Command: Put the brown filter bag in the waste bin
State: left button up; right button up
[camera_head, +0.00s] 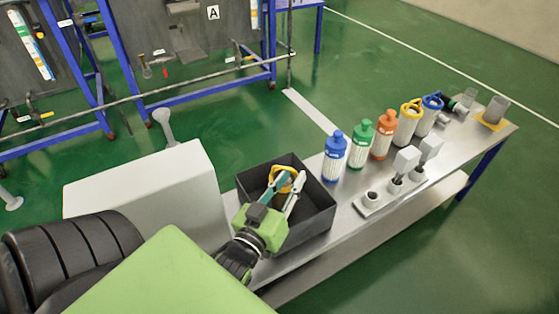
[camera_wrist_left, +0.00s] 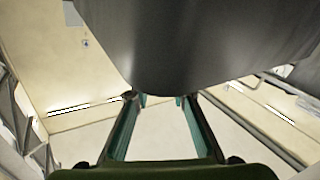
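The dark open-topped bin (camera_head: 312,222) stands at the near left end of the metal bench. My left gripper (camera_head: 283,184) points into it from the near side, its fingers spread apart. A yellow ring-like part (camera_head: 284,174) with a tan area shows inside the bin, around the fingertips. I cannot tell whether it is the brown filter bag; no bag shows clearly elsewhere. In the left wrist view my left gripper (camera_wrist_left: 160,98) has its teal fingers apart with nothing visible gripped between them. A large dark grey surface (camera_wrist_left: 195,45) fills the top there. My right gripper is not in view.
On the bench (camera_head: 340,207) stand blue (camera_head: 334,158), green (camera_head: 360,146) and orange (camera_head: 383,135) capped bottles. A white box (camera_head: 150,195) is left of the bin.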

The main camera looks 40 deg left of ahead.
pick_arm(q)
jog(key=s+d, duration=0.2)
jog(key=s, duration=0.9)
jog(key=shift+s+p, duration=0.2)
jog(key=shift+p, duration=0.2)
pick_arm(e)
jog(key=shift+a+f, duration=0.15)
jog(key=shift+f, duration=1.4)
